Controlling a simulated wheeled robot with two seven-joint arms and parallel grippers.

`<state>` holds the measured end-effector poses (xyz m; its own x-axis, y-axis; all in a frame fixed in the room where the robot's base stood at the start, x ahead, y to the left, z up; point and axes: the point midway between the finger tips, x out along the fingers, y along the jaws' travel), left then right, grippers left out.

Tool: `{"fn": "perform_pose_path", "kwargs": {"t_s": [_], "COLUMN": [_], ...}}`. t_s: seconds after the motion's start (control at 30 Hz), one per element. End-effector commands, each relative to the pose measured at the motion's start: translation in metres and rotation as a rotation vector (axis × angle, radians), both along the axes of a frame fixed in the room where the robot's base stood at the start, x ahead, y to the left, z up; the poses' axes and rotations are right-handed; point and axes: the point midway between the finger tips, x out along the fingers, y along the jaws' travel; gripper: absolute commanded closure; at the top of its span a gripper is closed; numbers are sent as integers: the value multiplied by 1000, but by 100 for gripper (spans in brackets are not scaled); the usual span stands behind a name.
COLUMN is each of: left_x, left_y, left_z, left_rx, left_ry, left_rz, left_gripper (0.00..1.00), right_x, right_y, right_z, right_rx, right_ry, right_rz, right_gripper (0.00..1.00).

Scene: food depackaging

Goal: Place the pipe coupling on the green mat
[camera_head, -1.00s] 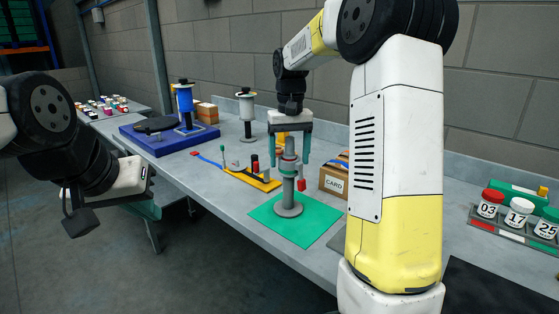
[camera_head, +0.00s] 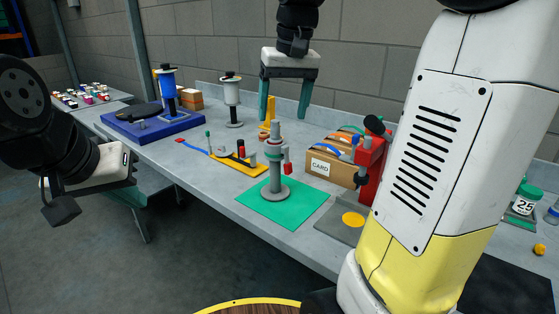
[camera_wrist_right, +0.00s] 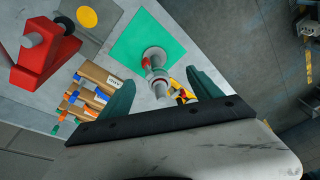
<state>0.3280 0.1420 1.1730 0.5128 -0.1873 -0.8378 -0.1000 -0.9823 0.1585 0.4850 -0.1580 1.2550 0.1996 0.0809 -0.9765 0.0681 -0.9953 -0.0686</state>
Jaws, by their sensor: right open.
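The pipe coupling (camera_head: 275,165), a grey upright pipe with a round flange, a green ring and a red-handled side part, stands upright on the green mat (camera_head: 300,212). It also shows on the mat in the right wrist view (camera_wrist_right: 153,60). My right gripper (camera_head: 284,116) is open and empty, above and behind the coupling, apart from it. Its teal fingers show spread in the right wrist view (camera_wrist_right: 163,85). My left gripper (camera_head: 95,190) hangs at the left, off the table; its fingers are not clear.
A cardboard box (camera_head: 330,165) and a red stand (camera_head: 372,168) are right of the mat, by a grey plate with a yellow disc (camera_head: 353,219). A yellow rack (camera_head: 235,164) is left. A blue tray (camera_head: 150,130) lies further left.

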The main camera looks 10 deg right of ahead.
Motion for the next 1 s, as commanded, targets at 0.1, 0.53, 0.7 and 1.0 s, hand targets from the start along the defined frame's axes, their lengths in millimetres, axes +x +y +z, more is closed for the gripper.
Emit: {"fn": "perform_pose_path", "kwargs": {"t_s": [0.1,0.53,0.7,1.0], "left_x": [0,0,0,0], "left_y": [0,0,0,0], "left_z": [0,0,0,0], "left_rx": [0,0,0,0], "left_ry": [0,0,0,0], "left_rz": [0,0,0,0], "left_gripper": [100,100,100,100], "right_x": [-53,-154,-157,-157], "right_y": [2,15,16,16], "right_z": [-11,-79,-83,-82], "right_rx": [38,117,119,119], "right_ry": [-103,-336,-343,-341], "right_rz": [2,-7,-8,-7], "right_gripper": [26,26,26,26]}}
